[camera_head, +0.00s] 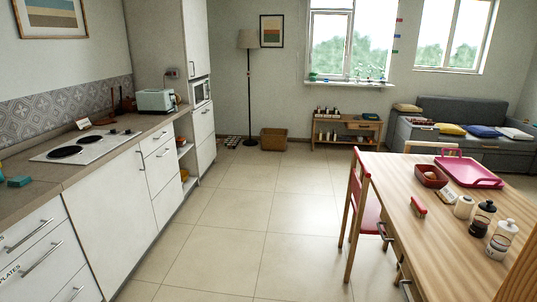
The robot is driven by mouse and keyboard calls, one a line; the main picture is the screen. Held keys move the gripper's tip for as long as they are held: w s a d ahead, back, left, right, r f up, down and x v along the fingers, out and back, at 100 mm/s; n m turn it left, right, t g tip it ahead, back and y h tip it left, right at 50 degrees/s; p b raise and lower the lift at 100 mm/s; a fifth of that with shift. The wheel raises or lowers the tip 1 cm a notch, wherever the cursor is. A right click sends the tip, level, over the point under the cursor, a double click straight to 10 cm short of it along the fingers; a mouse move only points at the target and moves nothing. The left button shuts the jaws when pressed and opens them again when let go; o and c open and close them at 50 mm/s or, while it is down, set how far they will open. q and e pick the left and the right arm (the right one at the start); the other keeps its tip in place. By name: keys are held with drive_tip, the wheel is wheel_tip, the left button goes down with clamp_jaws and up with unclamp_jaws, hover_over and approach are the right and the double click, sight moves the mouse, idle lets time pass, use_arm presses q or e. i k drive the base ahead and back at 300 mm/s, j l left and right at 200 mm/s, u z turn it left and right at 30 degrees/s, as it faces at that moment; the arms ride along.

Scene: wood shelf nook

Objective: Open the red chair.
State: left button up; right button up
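The red chair (368,215) stands at the left side of the wooden table (440,245). It has a light wood frame, an upright back and a red seat. The seat is partly hidden by the table's edge and the chair's own back. The chair appears pushed close to the table. Neither of my grippers shows in the head view.
Open tiled floor (265,215) lies between the chair and the kitchen counter (110,165) on the left. The table bears a pink tray (470,172), a red bowl (431,177) and several jars. A cardboard box (273,139) and low shelf (346,130) stand at the back.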

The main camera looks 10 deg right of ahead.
sight(367, 210)
drive_tip(key=i+l+z, duration=0.1)
drive_tip(key=i+z, duration=0.45)
drive_tip(key=z, duration=0.2)
drive_tip(key=i+z, duration=0.4)
drive_tip(key=k+z, duration=0.1)
drive_tip(key=z, duration=0.2)
drive_tip(key=i+j+z, duration=0.75)
drive_tip(key=k+j, duration=0.05)
drive_tip(key=k, duration=0.05)
